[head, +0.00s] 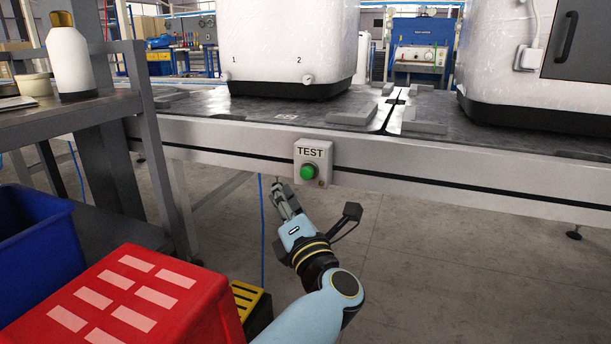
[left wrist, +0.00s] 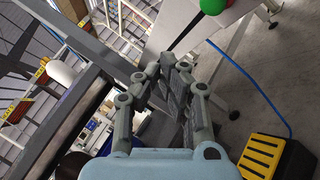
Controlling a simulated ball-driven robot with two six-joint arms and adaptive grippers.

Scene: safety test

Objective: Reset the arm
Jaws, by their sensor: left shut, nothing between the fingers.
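My left arm reaches up from the bottom of the head view. Its left gripper (head: 279,188) is shut and empty, just below and left of the test box (head: 314,152) on the bench front. The box carries a green button (head: 308,172) and the word TEST. The gripper is apart from the button. In the left wrist view the shut fingers (left wrist: 178,75) show in the middle, and the green button (left wrist: 214,5) is at the top edge. My right gripper is in neither view.
A red crate (head: 190,318) and a blue bin (head: 40,262) stand at lower left. A yellow and black block (head: 247,298) sits beside the crate. A grey shelf (head: 70,112) with a bottle (head: 70,62) is at left. The floor at right is clear.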

